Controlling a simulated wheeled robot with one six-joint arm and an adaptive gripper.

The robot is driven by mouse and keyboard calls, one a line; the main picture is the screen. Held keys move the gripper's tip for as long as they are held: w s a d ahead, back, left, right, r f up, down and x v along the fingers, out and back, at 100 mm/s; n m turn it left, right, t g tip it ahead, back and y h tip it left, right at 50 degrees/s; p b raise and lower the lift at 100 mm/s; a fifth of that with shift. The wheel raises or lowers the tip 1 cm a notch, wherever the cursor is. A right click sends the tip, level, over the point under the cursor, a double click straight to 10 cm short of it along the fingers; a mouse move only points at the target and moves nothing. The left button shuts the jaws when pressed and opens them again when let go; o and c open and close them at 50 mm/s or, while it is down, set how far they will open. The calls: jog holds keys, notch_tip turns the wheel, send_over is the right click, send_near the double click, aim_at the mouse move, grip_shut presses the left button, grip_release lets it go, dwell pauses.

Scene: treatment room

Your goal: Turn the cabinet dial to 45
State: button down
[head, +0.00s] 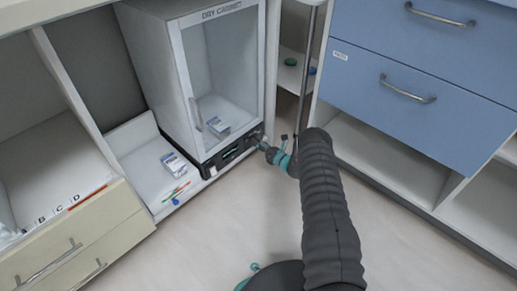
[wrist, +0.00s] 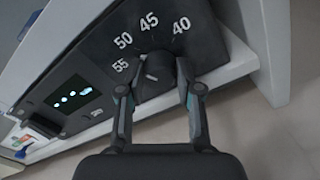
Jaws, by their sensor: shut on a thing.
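The dry cabinet (head: 176,75) stands upright in the head view, its glass door closed. Its black control panel (head: 232,153) runs along the bottom front. In the wrist view the panel (wrist: 90,62) carries a lit display (wrist: 73,101) and a dial (wrist: 157,68) with the numbers 55, 50, 45 and 40 around it. My gripper (wrist: 156,84) is shut on the dial, one finger on each side. In the head view my gripper (head: 262,144) reaches the panel's right end and hides the dial. I cannot read the dial's exact setting.
A rocker switch (wrist: 42,124) sits at the panel's left end. A box (head: 173,162) and coloured pens (head: 176,192) lie on the shelf left of the cabinet. Blue drawers (head: 422,62) stand at the right, beside a metal pole (head: 308,65).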

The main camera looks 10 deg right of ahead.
jog(key=m+b, duration=0.1)
jog(key=m, duration=0.8)
jog(key=shift+m, duration=0.4)
jog(key=shift+w, duration=0.1)
jog(key=c, duration=0.8)
grip_release()
jog(key=shift+a, duration=0.1)
jog(key=shift+o, duration=0.2)
jog(key=v, duration=1.2)
